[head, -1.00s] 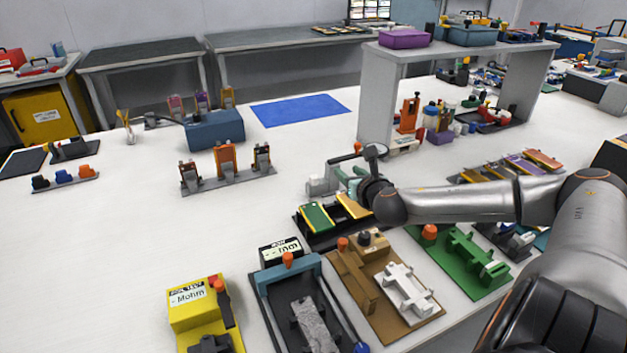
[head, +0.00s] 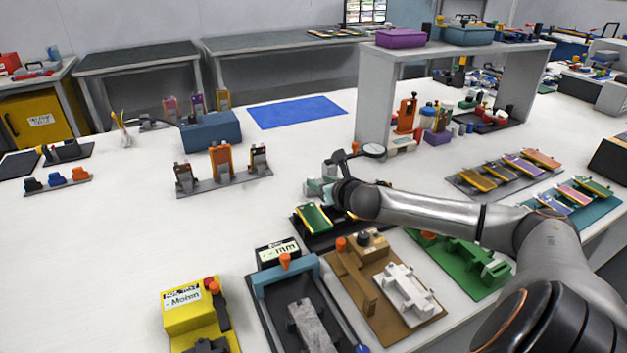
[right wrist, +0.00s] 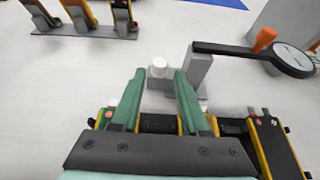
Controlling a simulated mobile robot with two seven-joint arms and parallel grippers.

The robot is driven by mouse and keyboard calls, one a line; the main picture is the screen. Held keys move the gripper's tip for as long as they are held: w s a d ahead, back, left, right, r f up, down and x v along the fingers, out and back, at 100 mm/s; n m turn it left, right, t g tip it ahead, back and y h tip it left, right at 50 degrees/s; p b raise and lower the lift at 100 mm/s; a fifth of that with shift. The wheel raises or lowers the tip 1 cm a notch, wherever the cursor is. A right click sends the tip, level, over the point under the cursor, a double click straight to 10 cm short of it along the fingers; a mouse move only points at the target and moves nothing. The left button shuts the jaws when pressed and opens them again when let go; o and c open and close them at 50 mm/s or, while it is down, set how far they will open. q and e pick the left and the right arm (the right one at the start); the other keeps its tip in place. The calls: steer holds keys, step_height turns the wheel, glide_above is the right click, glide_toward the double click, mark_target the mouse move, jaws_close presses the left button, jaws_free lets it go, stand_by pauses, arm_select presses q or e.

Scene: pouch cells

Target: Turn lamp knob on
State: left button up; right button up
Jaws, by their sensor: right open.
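The lamp is a grey post and base with a dark arm and a round magnifier head (head: 374,151). In the right wrist view its post (right wrist: 197,72) stands just beyond my fingers, with a white round knob (right wrist: 158,67) on the low grey base to its left. My right gripper (right wrist: 160,76) has green fingers, open and empty; the knob shows in the gap between the fingertips, and I cannot tell whether they touch it. In the head view my right gripper (head: 321,188) is beside the lamp base, which it partly hides. My left gripper is not in view.
A black tray with green and yellow pouch cells (head: 314,218) lies just below the gripper. An orange clamp rack (head: 222,180) stands to the left. A grey shelf (head: 377,95) rises behind the lamp.

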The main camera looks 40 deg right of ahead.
mark_target(313, 178)
steer(key=shift+x, duration=2.55)
jaws_close()
